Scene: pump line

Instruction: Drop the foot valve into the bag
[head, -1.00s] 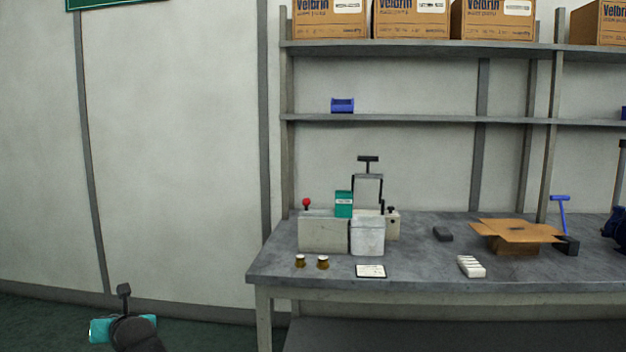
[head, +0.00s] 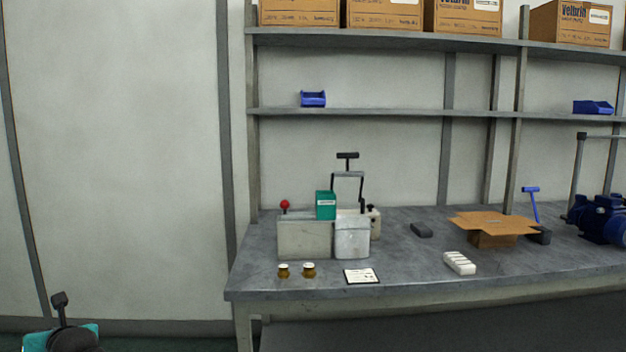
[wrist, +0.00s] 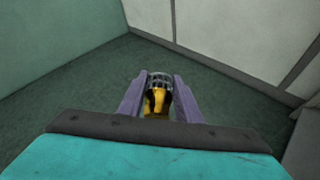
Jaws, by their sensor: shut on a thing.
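My gripper (wrist: 159,92) is shut on the foot valve (wrist: 157,98) in the wrist view. The valve is a brass-yellow body with a grey strainer cage at its far end, between the two purple-grey fingers. Dark green floor and pale wall panels show beyond it. In the head view only my teal wrist part shows at the lower left corner, well left of the bench; the fingers and valve are hidden there.
Two small brass pieces with white tops (head: 296,271) and a label card (head: 361,276) lie in front of the machine. A teal box (head: 326,205) and a red knob (head: 285,204) rise above it. An open carton (head: 494,225) stands on the right. Shelves (head: 400,112) hang behind.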

